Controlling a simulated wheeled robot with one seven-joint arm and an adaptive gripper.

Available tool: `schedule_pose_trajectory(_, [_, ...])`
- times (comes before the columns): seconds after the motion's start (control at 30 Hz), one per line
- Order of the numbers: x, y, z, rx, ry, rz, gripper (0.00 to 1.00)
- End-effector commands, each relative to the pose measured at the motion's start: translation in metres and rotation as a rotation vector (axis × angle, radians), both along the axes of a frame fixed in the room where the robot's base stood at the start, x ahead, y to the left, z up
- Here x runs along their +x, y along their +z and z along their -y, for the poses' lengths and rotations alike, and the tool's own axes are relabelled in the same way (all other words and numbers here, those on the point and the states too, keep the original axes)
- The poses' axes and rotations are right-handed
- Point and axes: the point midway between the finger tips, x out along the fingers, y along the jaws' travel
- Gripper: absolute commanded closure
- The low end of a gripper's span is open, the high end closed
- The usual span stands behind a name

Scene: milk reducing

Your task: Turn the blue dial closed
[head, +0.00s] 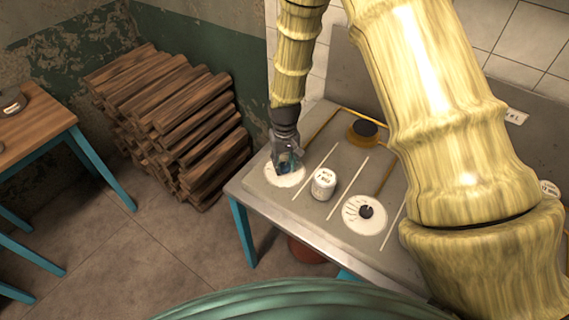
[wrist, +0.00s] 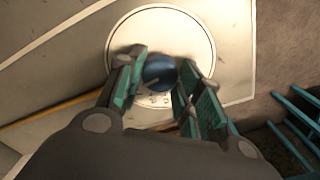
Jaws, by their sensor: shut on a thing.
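The blue dial (wrist: 160,72) sits in the middle of a round white plate (wrist: 201,45) in the wrist view. My gripper (wrist: 162,82) is around the dial, with its teal-padded fingers on both sides of it, shut on it. In the head view my gripper (head: 288,162) points down over the leftmost white plate (head: 284,179) on the grey panel. There the gripper hides most of the dial.
A white labelled jar (head: 324,183) stands right of my gripper. A black knob (head: 366,211) on another white plate lies further right, and a yellow-rimmed dark round piece (head: 365,130) behind. Stacked logs (head: 180,120) fill the corner. A wooden table (head: 40,125) stands left.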

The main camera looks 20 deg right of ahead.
Motion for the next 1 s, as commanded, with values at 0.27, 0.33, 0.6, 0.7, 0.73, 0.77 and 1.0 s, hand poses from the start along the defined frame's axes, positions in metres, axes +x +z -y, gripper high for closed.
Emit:
schedule_pose_trajectory(0.27, [0.0006,0.0003,0.0,0.0,-0.106,0.001,0.88])
schedule_pose_trajectory(0.33, [0.0006,0.0004,0.0,0.0,-0.118,0.001,0.88])
schedule_pose_trajectory(0.6, [0.0006,0.0005,0.0,0.0,-0.135,0.001,0.88])
schedule_pose_trajectory(0.7, [0.0006,0.0005,0.0,0.0,-0.135,0.001,0.88])
schedule_pose_trajectory(0.73, [0.0006,0.0005,0.0,0.0,-0.135,0.001,0.88])
schedule_pose_trajectory(0.77, [0.0006,0.0005,0.0,0.0,-0.135,0.001,0.88])
schedule_pose_trajectory(1.0, [0.0005,0.0004,0.0,0.0,-0.134,0.001,0.42])
